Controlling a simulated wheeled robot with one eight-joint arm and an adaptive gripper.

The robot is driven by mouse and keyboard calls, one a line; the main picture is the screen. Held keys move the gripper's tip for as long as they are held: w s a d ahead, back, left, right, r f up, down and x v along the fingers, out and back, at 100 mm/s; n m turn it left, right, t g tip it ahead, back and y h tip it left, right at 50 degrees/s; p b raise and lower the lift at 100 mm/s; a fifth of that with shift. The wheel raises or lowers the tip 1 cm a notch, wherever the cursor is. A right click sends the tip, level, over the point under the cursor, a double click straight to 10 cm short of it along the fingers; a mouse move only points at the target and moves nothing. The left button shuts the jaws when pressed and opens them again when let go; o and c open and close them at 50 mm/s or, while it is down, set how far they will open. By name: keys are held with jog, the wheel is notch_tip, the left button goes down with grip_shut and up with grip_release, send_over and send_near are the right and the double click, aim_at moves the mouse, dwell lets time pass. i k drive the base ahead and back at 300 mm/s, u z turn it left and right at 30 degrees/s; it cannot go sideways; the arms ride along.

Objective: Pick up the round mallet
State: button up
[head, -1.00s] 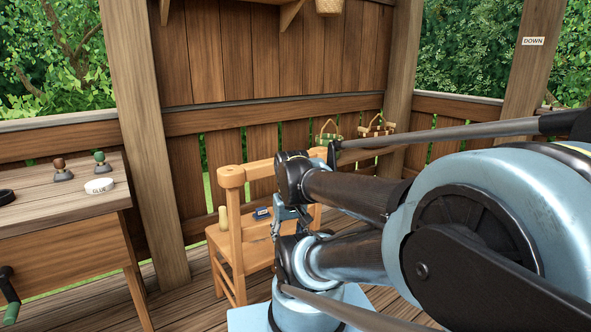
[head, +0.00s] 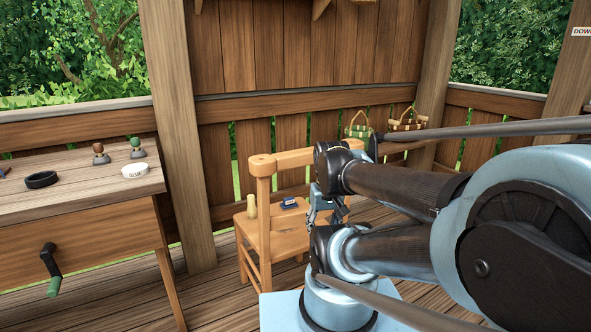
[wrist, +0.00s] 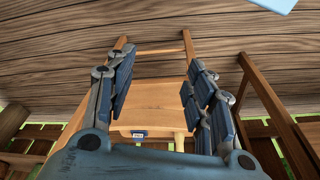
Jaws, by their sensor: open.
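A pale tan, upright, rounded piece (head: 251,206) stands on the seat of the wooden chair (head: 262,184). It looks like the round mallet, but it is too small to be sure. A tan shape beyond the fingers in the wrist view (wrist: 180,142) may be the same piece, largely cut off by the gripper. My gripper (wrist: 160,66) is open and empty over the seat. In the head view my arm partly hides it.
The chair's backrest and posts stand close around my gripper. A wooden table (head: 90,196) at left holds a black ring (head: 41,180), a white glue tin (head: 135,170) and two stampers. Floor between table and chair is clear.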

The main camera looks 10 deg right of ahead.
aim_at(251, 209)
jog(key=u, duration=0.3)
jog(key=k, duration=0.7)
jog(key=u, duration=0.55)
jog(key=k, duration=0.6)
jog(key=u, duration=0.5)
jog(key=i, duration=1.05)
jog(key=z, duration=0.65)
jog(key=i, duration=0.85)
jog(key=z, duration=0.6)
